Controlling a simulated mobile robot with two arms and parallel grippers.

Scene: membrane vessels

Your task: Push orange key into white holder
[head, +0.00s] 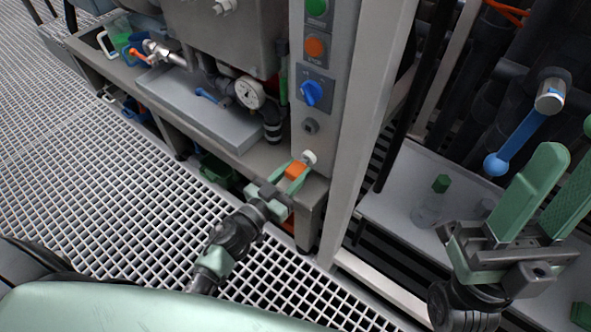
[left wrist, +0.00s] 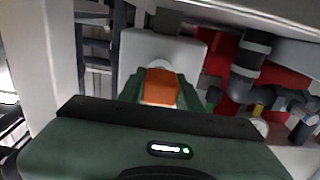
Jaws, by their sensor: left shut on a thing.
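The orange key (head: 296,170) is held between the green fingers of my left gripper (head: 294,176), at the foot of the grey control column. The left wrist view also shows the orange key (left wrist: 160,89) between the fingers. A small white round part, which looks like the white holder (head: 310,157), sits on the column just beyond the fingertips. The key's front end is hidden, so I cannot tell whether it touches the holder. My right gripper (head: 568,168) is at the right, its fingers apart with nothing between them.
The grey column carries a green button (head: 316,8), an orange button (head: 314,47) and a blue switch (head: 312,93). A pressure gauge (head: 249,94) and a grey tray (head: 200,112) are left of it. A blue-handled valve (head: 515,140) is near my right gripper.

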